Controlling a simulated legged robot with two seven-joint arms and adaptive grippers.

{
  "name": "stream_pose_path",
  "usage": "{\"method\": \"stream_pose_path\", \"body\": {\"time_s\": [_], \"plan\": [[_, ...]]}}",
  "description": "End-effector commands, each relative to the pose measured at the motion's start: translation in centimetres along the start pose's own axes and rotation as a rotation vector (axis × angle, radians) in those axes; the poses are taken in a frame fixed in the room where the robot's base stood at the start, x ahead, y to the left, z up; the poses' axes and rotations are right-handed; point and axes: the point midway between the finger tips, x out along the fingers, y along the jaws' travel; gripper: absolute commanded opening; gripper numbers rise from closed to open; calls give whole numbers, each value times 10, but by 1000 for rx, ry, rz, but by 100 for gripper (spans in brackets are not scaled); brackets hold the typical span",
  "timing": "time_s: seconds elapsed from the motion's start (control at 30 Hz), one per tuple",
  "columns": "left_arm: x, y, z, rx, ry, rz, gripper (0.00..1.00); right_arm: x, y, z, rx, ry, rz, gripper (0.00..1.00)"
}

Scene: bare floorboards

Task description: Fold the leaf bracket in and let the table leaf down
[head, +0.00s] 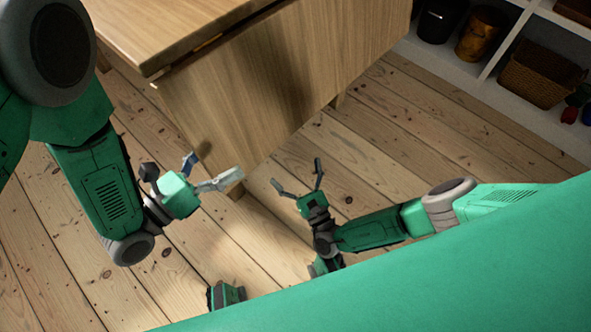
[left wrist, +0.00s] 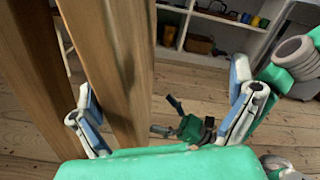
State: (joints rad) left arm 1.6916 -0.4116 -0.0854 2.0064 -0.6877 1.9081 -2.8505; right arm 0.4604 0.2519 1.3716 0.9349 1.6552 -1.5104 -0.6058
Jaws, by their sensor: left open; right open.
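The wooden table top (head: 170,30) is at the upper left of the head view. The table leaf (head: 270,85) hangs steeply down from its edge, with a dark gap along the joint. The leaf also shows in the left wrist view (left wrist: 122,65). I cannot make out the leaf bracket in either view. My left gripper (head: 212,170) is open near the leaf's lower near corner; its fingers also show in the left wrist view (left wrist: 165,90), one overlapping the wood. I cannot tell whether it touches. My right gripper (head: 298,174) is open and empty, low in front of the leaf.
White shelves (head: 500,50) stand at the upper right, holding a wicker basket (head: 540,75), a dark canister (head: 440,18) and a brown pot (head: 480,33). Bare floorboards (head: 430,125) lie clear between the leaf and the shelves.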

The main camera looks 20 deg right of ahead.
Motion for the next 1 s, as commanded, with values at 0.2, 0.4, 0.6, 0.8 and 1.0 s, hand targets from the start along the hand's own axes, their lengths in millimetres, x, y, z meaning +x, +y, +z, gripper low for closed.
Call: {"method": "stream_pose_path", "body": {"time_s": [0.2, 0.4, 0.6, 0.8, 1.0], "plan": [[1, 12, -3, 61, -1, -3, 100, -11, -3, -12, -9, 12, 5, 100], [1, 29, -4, 150, 0, -1, 100, -14, -5, -22, -12, 12, 5, 100], [1, 40, -4, 210, 2, -1, 100, -15, -6, -27, -12, 12, 5, 100], [2, 41, -3, 217, 3, 0, 100, -15, -6, -27, -12, 11, 4, 100], [2, 41, -3, 216, 3, 0, 100, -15, -6, -27, -12, 11, 5, 100]]}}
